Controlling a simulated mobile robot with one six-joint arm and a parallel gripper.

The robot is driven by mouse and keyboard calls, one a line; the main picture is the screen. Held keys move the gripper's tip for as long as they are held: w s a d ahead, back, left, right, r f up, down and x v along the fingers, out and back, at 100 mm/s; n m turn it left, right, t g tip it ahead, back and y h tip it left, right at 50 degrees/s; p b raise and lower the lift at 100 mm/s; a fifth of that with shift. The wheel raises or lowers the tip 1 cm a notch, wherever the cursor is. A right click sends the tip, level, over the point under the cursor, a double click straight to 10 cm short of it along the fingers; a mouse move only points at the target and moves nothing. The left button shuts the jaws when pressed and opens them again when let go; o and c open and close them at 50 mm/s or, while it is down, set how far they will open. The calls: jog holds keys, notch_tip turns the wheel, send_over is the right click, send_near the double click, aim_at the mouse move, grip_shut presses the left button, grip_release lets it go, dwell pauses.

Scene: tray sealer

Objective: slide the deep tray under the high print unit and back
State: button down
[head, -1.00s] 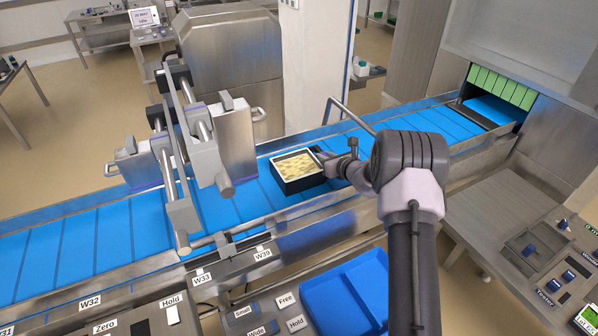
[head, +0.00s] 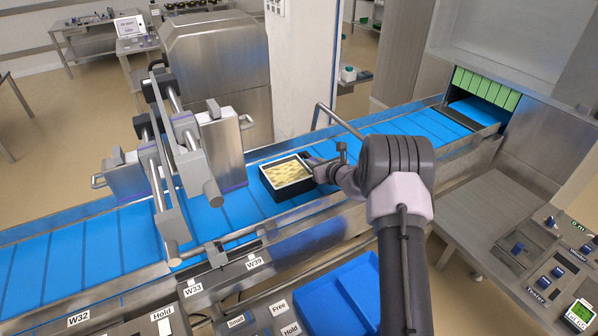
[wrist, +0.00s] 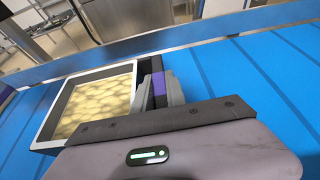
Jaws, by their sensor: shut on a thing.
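The deep tray (head: 286,190) is black with a pale rim and holds a yellowish, sliced-looking food. It sits on the blue conveyor belt, to the right of the print units. My gripper (head: 312,167) is at the tray's right side, shut on its wall. In the wrist view the tray (wrist: 60,103) is at the left and my gripper's fingers (wrist: 156,88) close on its near right edge. Two print units, one grey block (head: 222,150) and another (head: 126,178) further left, stand over the belt on rails. I cannot tell which is the high one.
A green strip curtain (head: 487,87) hangs at the belt's right end. A bent metal bar (head: 338,119) rises behind my gripper. Metal side rails edge the belt. A blue bin (head: 335,295) and labelled control panels lie in front. The belt between the tray and the curtain is clear.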

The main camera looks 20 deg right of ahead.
notch_tip(320, 180, up, 10)
jog(key=shift+f+p, duration=0.25)
jog(key=shift+p, duration=0.75)
notch_tip(320, 180, down, 7)
jog(key=b, duration=0.6)
jog(key=shift+b, duration=0.3)
notch_tip(320, 180, down, 2)
jog(key=shift+f+b, duration=0.15)
jog(key=shift+b, duration=1.05)
